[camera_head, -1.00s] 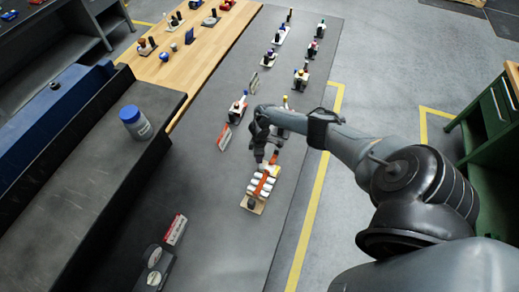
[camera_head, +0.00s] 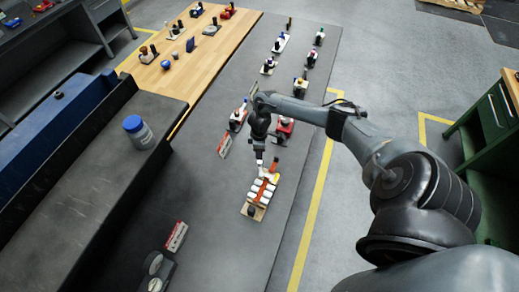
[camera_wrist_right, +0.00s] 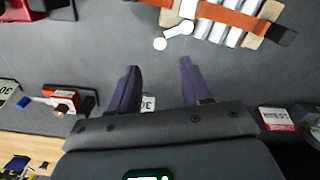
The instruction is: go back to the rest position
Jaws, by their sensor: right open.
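My right gripper (camera_wrist_right: 160,68) is open, with nothing between its dark fingers in the right wrist view. In the head view my right arm comes in from the right, and its hand (camera_head: 259,140) hangs just beyond the valve actuator. The valve actuator (camera_head: 261,192) has white cylinders, an orange bar and a light wooden base, and it sits on the grey table (camera_head: 225,240). It also shows at the top of the right wrist view (camera_wrist_right: 235,22), apart from the fingers. My left gripper is in neither view.
Several small devices on bases stand along the far table, including a red one (camera_head: 283,131). A blue-lidded jar (camera_head: 137,130) stands on the dark bench at left. A green cabinet (camera_head: 492,120) is at right.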

